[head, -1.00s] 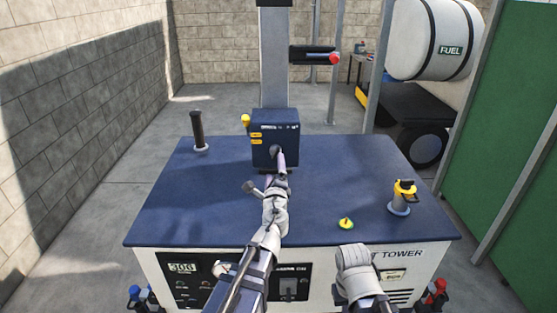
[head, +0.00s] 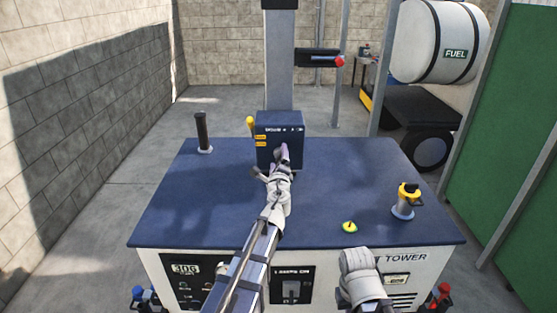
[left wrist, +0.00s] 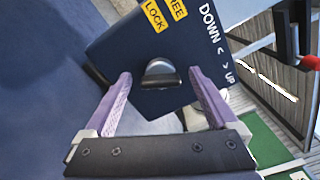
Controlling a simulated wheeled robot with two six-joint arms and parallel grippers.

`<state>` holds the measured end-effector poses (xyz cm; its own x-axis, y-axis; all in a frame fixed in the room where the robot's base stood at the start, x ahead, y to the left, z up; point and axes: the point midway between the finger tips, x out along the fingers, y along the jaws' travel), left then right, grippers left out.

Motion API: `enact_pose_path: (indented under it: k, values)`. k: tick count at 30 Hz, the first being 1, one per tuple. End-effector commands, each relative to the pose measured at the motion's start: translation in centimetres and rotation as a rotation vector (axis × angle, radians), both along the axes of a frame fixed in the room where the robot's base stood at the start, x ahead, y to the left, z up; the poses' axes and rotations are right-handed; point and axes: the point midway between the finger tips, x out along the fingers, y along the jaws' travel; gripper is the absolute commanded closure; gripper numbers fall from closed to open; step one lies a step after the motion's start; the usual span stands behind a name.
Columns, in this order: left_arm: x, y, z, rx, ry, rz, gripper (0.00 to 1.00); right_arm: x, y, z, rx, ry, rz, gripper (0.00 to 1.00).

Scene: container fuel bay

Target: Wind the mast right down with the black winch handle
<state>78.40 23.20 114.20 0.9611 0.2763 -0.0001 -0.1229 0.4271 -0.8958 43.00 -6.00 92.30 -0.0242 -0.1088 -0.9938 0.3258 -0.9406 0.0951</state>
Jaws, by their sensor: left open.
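The dark blue winch box (head: 270,131) stands at the foot of the grey mast (head: 279,70). In the left wrist view its face (left wrist: 205,90) carries yellow labels, one reading LOCK, and white DOWN and UP lettering. A rounded metal hub (left wrist: 160,72) sticks out of that face. My left gripper (head: 282,152) is open, its purple fingers on either side of the hub, apart from it. A black upright cylinder (head: 202,129) with a pale base stands at the deck's back left; I cannot tell whether it is the winch handle. My right arm is low at front right, its jaws hidden.
A yellow lever (head: 250,122) is at the box's left. A yellow-topped post (head: 404,202) and a small yellow-green piece (head: 349,227) are on the blue deck (head: 190,205). A black bar with a red end (head: 318,58) juts from the mast.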

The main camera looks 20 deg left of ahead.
Motion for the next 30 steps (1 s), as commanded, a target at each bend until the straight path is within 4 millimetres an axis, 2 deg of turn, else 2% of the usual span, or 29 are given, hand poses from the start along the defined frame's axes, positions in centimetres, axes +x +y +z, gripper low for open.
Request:
enact_pose_path:
  k: [2,24,30]
  values:
    - [-0.03,-0.01,0.0,0.0,0.0,0.0,0.1,0.0,0.0,0.0,0.0,0.0,0.0,1.0]
    - [-0.05,-0.03,-0.01,0.0,0.0,0.0,0.93,0.0,0.0,-0.01,0.0,0.0,0.0,1.0]
    - [-0.06,-0.03,-0.03,-0.013,-0.004,0.0,0.93,0.0,0.0,-0.03,0.0,0.0,0.0,1.0]
